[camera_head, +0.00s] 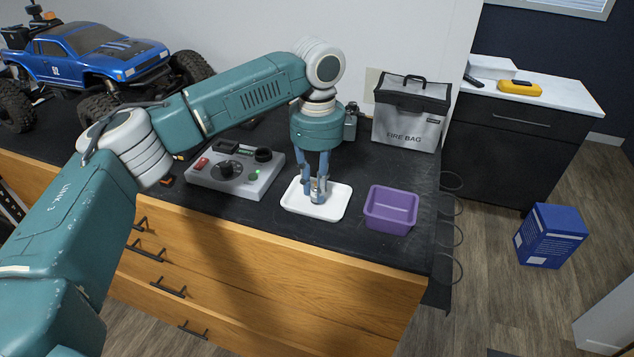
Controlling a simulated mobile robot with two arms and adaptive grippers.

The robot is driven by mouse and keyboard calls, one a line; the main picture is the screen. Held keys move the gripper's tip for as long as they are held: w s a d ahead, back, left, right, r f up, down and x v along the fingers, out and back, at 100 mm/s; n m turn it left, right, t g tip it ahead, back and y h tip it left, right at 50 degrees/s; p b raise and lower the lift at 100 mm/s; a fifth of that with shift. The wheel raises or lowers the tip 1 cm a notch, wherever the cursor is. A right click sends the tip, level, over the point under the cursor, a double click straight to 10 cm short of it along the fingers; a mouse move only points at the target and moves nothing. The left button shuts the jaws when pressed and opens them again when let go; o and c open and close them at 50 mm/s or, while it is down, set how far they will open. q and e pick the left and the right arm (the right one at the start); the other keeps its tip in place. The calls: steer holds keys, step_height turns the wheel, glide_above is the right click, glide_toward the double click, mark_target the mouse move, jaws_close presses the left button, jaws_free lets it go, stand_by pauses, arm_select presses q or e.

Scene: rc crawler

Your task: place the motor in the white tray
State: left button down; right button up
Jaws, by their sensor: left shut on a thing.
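The white tray (300,207) lies on the black bench top, near its front edge. My left gripper (318,196) points straight down over the middle of the tray. Its fingers are shut on a small metallic thing, likely the motor (315,186), which shows only partly between them. The fingers hide most of it, and I cannot tell whether it touches the tray floor. My right gripper is not in view.
A purple bin (391,209) stands just right of the tray. A grey control box (236,171) sits to its left. A fire bag (411,112) stands behind. A blue RC crawler (97,55) is at the back left. The bench's front right corner is clear.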

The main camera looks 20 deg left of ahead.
arm_select(q)
steer(key=shift+s, duration=0.1)
steer(key=shift+d, duration=0.1)
steer(key=c, duration=1.6)
jaws_free()
steer(key=shift+f, duration=0.1)
steer(key=shift+o, duration=0.2)
steer(key=shift+r, duration=0.3)
step_height(320, 180, up, 12)
steer(key=b, duration=0.2)
